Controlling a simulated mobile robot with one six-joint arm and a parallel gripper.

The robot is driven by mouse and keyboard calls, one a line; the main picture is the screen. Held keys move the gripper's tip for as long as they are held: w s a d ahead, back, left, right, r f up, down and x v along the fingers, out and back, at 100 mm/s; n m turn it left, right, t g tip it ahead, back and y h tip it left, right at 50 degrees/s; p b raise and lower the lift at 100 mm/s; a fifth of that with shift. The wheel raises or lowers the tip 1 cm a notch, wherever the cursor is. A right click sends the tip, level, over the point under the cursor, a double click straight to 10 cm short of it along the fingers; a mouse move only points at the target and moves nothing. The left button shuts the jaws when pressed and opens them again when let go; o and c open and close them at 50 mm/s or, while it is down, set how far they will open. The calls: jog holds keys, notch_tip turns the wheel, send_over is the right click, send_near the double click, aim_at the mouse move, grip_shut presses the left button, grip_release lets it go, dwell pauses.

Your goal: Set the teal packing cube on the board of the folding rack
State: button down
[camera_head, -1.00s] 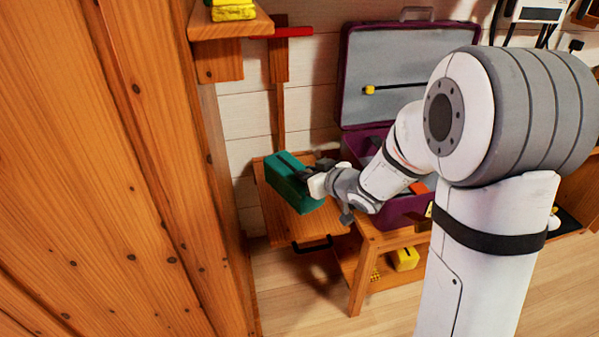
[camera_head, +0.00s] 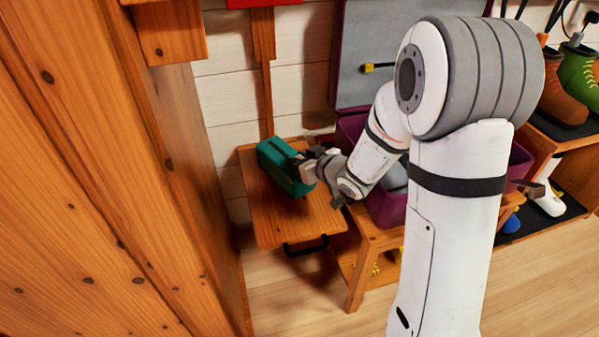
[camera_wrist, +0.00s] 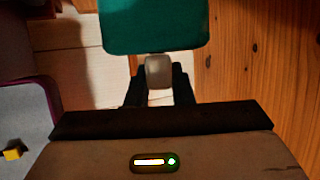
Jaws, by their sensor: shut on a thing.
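The teal packing cube (camera_head: 278,167) is over the rear part of the folding rack's wooden board (camera_head: 265,220). My gripper (camera_head: 303,170) is shut on the cube's right side. I cannot tell whether the cube's underside touches the board or hangs just above it. In the wrist view the teal cube (camera_wrist: 152,28) fills the top centre, beyond my gripper (camera_wrist: 160,72), with the fingertips partly hidden. The board has a black handle (camera_head: 305,246) at its front edge, and its front half is bare.
An open purple suitcase (camera_head: 385,205) stands on a wooden bench (camera_head: 357,285) right of the board. A wooden post (camera_head: 190,190) rises close on the left. Boots (camera_head: 575,85) are on a shelf at the right. Floor in front is clear.

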jog(key=shift+f+b, duration=0.45)
jog(key=shift+f, duration=1.05)
jog(key=c, duration=1.3)
grip_release()
jog(key=shift+o, duration=0.2)
